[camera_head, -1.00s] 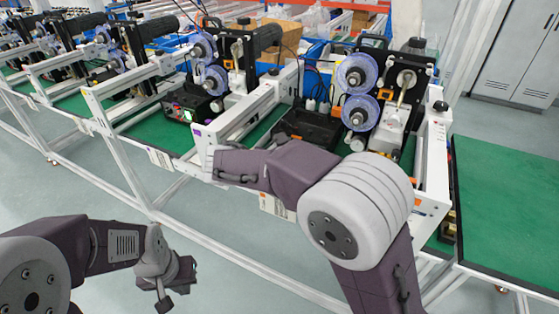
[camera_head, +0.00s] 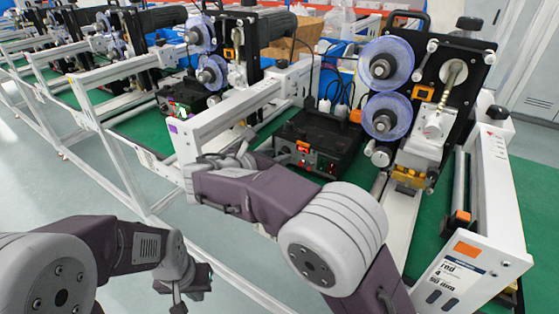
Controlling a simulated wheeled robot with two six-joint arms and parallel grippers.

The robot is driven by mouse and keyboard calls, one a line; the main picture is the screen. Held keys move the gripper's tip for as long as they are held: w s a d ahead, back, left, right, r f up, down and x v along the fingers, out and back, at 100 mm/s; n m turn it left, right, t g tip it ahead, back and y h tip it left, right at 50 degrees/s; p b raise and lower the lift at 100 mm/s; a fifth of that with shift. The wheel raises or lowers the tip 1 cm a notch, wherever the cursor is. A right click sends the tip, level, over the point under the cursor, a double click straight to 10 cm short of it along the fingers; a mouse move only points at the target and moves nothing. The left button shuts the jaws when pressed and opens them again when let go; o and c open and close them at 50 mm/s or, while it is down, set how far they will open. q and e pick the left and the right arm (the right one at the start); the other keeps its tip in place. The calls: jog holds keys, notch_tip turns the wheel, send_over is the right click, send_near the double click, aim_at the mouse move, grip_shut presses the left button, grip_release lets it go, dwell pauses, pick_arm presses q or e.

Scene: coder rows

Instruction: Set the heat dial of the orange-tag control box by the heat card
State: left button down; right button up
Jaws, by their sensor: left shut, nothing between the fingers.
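The black control box (camera_head: 318,135) sits on the green bench inside the nearest machine, with small red displays and knobs on its front. The dial settings are too small to read. An orange tag (camera_head: 467,250) is on the white end plate of that machine's right rail. My left gripper (camera_head: 180,292) is shut and empty, low in front of the bench.
The machine carries two clear blue-purple reels (camera_head: 386,64) above and right of the box. A white left rail (camera_head: 235,105) with a purple tag stands beside my right gripper. A second control box (camera_head: 187,97) sits in the machine further left. Cables hang behind the nearest box.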

jog(key=shift+x, duration=0.85)
jog(key=shift+c, duration=0.3)
grip_shut()
jog(key=shift+b, duration=0.3)
